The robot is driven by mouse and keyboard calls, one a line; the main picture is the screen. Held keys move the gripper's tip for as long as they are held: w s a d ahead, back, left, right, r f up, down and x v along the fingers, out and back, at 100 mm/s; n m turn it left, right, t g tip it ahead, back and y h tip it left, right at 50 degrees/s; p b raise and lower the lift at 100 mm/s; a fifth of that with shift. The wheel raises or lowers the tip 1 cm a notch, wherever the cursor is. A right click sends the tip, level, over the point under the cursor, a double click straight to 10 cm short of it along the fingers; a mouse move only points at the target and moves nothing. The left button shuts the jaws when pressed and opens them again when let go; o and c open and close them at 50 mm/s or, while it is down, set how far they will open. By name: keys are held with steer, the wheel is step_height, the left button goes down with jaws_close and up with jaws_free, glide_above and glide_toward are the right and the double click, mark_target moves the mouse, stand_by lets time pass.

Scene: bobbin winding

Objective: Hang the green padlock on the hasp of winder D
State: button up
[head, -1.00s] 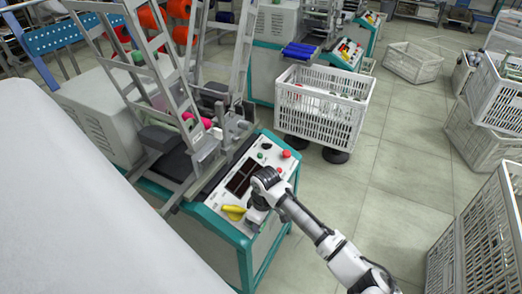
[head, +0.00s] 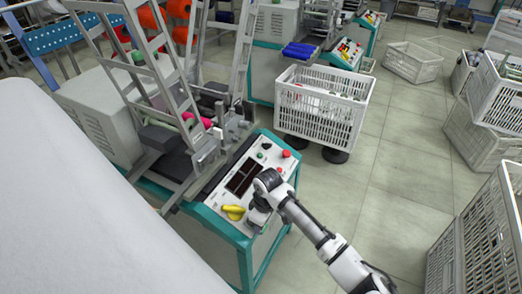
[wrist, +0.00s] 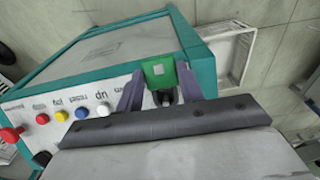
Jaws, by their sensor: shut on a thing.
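The green padlock (wrist: 159,71) is between the two purple-grey fingers of my gripper (wrist: 158,88) in the wrist view. My gripper is shut on it, at the edge of a teal-framed winder control panel (wrist: 62,122). A small dark and metallic part shows just below the green body; I cannot tell whether it is the shackle or a hasp. In the head view my gripper (head: 258,218) is over the near right corner of the winder's panel (head: 224,193). The padlock is hidden there. I cannot make out a hasp or a letter D.
A yellow part (head: 233,212) lies on the panel just left of my gripper. A red button (head: 287,153) stands at the panel's far end. The winder's metal frame (head: 160,90) rises behind. A white crate (head: 322,105) stands beyond.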

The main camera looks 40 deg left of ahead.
steer(key=shift+d, duration=0.1)
steer(key=o, duration=1.2)
steer(key=shift+o, duration=0.2)
steer(key=shift+r, duration=0.1)
step_height(320, 180, up, 14)
steer(key=d+b, duration=0.1)
steer(key=shift+w+f+b, duration=0.15)
steer(key=shift+f+b, duration=0.1)
steer(key=shift+b, duration=0.1)
